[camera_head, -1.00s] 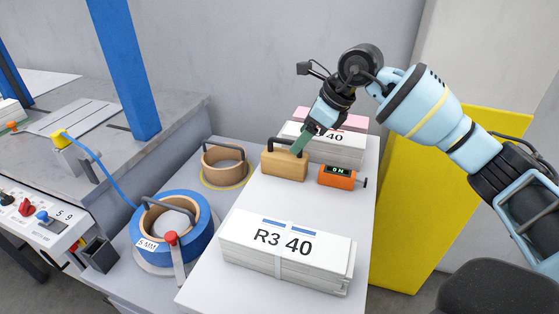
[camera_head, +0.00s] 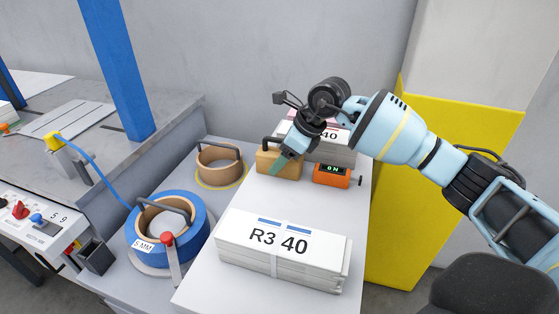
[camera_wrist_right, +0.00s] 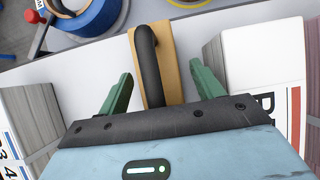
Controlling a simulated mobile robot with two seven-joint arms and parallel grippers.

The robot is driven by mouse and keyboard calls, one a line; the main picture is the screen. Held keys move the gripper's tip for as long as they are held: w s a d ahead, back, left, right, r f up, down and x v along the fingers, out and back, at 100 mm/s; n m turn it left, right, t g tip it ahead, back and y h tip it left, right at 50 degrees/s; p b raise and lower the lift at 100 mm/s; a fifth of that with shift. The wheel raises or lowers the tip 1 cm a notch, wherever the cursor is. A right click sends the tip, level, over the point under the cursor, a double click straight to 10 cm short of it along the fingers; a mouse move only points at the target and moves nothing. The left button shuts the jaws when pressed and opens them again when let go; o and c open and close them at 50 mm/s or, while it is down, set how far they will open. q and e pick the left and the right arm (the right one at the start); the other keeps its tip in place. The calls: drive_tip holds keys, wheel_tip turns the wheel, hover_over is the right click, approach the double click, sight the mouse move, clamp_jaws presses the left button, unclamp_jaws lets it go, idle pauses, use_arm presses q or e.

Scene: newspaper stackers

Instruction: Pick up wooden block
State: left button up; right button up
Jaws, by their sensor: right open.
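In the right wrist view, the right gripper (camera_wrist_right: 161,88) is open. Its two green fingers stand on either side of the black handle (camera_wrist_right: 147,58), with gaps on both sides. The wooden block also shows in the right wrist view (camera_wrist_right: 168,52), below the handle. My left gripper is out of view.
A stack of papers marked R3 40 (camera_head: 282,246) lies at the front of the table. An orange device (camera_head: 331,176) stands close right of the block, another paper stack (camera_head: 338,154) behind. Tape rolls, blue (camera_head: 140,245) and tan (camera_head: 219,170), sit left. A yellow panel (camera_head: 440,170) stands right.

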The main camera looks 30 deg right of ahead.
drive_tip(key=shift+c, duration=0.5)
drive_tip(key=c, duration=1.1)
wheel_tip(320, 180, up, 9)
drive_tip(key=shift+r, duration=0.55)
drive_tip(key=shift+r, duration=0.1)
